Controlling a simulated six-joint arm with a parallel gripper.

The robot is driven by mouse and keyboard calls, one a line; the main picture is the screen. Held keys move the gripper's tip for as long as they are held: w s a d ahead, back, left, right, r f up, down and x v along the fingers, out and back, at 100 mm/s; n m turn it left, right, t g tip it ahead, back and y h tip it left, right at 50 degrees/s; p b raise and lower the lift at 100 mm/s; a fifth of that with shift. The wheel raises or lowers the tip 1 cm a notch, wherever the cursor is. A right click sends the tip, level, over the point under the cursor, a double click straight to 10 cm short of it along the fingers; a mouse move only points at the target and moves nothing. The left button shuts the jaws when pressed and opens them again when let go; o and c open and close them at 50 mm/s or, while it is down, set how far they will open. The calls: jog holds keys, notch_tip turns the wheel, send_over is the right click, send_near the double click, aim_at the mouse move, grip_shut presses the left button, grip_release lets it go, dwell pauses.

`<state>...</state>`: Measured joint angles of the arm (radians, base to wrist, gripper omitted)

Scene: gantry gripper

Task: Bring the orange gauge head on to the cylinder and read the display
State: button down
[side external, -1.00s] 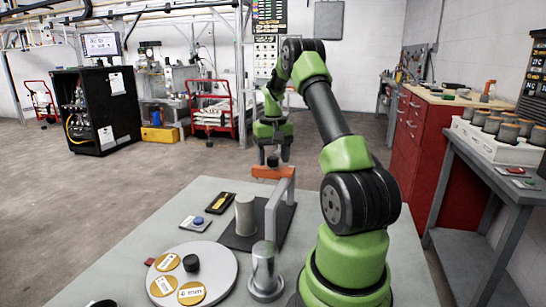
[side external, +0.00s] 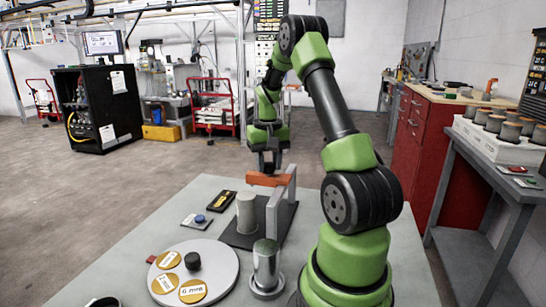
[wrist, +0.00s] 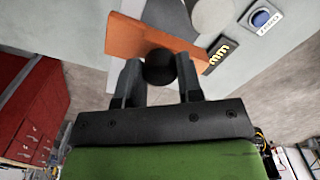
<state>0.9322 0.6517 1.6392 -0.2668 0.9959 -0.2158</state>
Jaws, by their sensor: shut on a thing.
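The orange gauge head (side external: 262,180) is a bar on a grey gantry frame (side external: 280,212). In the side view its left end is just above the grey cylinder (side external: 246,213) in the picture; I cannot tell whether they touch. My gripper (side external: 268,167) is over the bar, pointing down. In the wrist view my gripper (wrist: 160,80) is shut on the black knob (wrist: 160,68) of the orange bar (wrist: 150,40). The cylinder top (wrist: 212,15) shows beside the bar. The black display (side external: 221,202) has yellow characters; only "mm" is readable in the wrist view (wrist: 220,56).
A blue-button unit (side external: 197,221) lies left of the display. A round tray (side external: 222,262) with gold labelled discs and a black knob stands at the front left. A metal cylinder (side external: 265,268) stands beside it. The far left of the table is clear.

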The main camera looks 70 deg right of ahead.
jog(key=shift+a, duration=2.4)
jog(key=c, duration=0.8)
grip_release()
notch_tip(320, 180, up, 10)
